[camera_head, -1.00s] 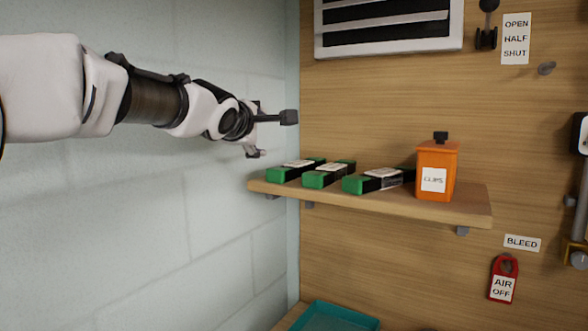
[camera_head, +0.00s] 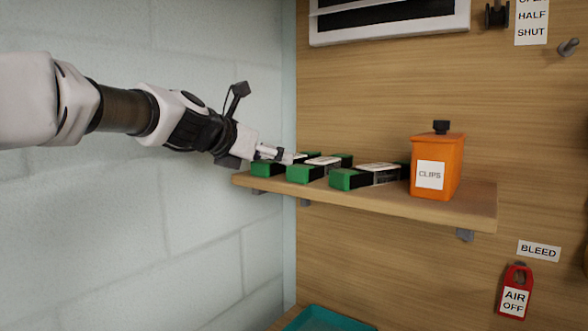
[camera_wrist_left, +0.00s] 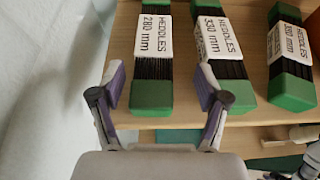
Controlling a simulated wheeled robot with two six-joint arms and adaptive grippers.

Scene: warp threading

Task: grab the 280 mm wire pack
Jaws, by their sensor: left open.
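The 280 mm pack (camera_wrist_left: 154,75) has green ends, dark wires and a white label reading "HEDDLES 280 mm". It is leftmost of the packs on the shelf in the left wrist view, and its near green end shows in the head view (camera_head: 266,170). My left gripper (camera_wrist_left: 160,82) is open, its fingers on either side of the pack's near part in the wrist picture. In the head view the gripper (camera_head: 276,154) is at the shelf's left end, partly covering this pack. I cannot tell how far above the pack the fingertips are.
A 330 mm pack (camera_wrist_left: 223,50) lies close to the right, then another pack (camera_wrist_left: 289,55). An orange clips box (camera_head: 437,165) stands further right on the wooden shelf (camera_head: 400,205). The block wall (camera_head: 90,220) is close on the left. A teal tray (camera_head: 330,319) is below.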

